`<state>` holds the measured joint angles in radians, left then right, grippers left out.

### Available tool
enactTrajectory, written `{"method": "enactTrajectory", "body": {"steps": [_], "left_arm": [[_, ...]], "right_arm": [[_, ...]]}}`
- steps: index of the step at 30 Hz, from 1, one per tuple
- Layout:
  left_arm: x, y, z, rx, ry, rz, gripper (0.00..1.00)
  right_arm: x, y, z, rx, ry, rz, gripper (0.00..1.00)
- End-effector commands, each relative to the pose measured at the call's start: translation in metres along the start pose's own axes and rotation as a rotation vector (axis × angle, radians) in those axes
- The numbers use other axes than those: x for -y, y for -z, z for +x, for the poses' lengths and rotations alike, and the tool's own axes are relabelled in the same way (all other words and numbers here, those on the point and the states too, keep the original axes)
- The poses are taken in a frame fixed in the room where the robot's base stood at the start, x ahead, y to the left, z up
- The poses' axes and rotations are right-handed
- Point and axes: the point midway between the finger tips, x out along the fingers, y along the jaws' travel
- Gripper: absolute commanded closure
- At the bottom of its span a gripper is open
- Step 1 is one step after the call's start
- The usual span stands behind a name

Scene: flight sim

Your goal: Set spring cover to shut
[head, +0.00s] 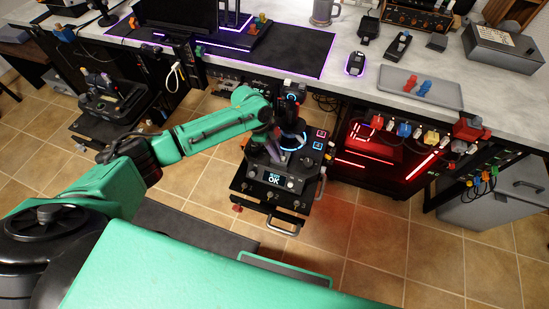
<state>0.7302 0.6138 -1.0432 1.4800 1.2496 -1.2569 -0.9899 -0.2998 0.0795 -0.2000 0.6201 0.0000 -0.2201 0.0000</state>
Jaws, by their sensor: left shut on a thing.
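My left gripper (280,142) reaches in from the left, low beside the stick, and is shut on a part of this unit. The jaws and the gripped part are small and dark, so I cannot tell its exact shape. I cannot make out the spring cover separately or tell its position. My right gripper is not in view.
The marble-topped desk (365,85) runs along the back, with a mouse (355,63) and a grey tray (398,92) on it. A red-lit computer case (375,150) stands right of the unit. Another black control unit (110,100) is at left. Tiled floor (360,235) is clear in front.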

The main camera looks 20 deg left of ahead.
Motion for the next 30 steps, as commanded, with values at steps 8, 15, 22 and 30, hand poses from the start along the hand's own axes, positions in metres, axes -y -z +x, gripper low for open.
{"method": "enactTrajectory", "body": {"steps": [8,15,22,30], "left_arm": [[0.003,0.001,-0.003,-0.001,0.012,0.001,0.51],[0.002,0.000,-0.003,-0.001,0.008,0.001,0.51],[0.002,0.000,-0.038,0.000,0.011,0.001,0.51],[0.003,0.000,-0.117,0.000,0.012,0.001,0.51]], "right_arm": [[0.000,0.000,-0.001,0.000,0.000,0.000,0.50],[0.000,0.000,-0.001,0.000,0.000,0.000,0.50],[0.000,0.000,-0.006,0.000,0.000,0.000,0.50],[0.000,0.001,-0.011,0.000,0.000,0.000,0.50]]}}
